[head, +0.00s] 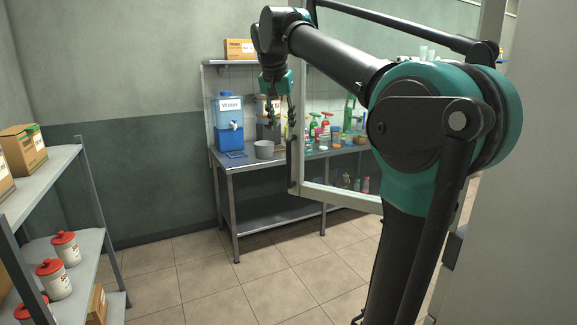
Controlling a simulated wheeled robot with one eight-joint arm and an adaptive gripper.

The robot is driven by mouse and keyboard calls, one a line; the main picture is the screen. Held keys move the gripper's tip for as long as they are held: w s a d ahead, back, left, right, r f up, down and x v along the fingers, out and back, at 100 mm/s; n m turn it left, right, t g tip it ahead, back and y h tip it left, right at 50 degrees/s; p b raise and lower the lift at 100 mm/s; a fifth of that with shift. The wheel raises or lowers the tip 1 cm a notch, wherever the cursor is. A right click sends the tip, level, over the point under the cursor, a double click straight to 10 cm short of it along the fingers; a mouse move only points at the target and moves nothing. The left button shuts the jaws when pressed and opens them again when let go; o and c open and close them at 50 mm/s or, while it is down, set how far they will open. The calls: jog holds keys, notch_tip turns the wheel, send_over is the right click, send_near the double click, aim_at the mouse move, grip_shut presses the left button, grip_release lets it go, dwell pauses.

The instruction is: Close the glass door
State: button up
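The glass door (340,197) stands open, swung out toward the room, with a pale frame and a clear pane. Through the pane the bench and bottles show. A dark vertical handle (293,165) is on its left, free edge. My arm crosses in front of the door and hides much of its upper and right part. My gripper (280,116) points down beside the door's free edge, just above the handle. Its fingers look spread, with nothing seen between them. Whether a finger touches the door or handle cannot be told.
A metal bench (275,161) stands at the back wall with a blue water dispenser (229,124), a grey pot (264,149) and several bottles. A shelf (45,178) with boxes and red-lidded jars is at the left. The tiled floor (195,270) between is clear.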

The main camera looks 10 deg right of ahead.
aim_at(288, 160)
jog(key=x, duration=1.7)
jog(key=shift+w, duration=0.1)
jog(key=shift+c, duration=0.5)
grip_shut()
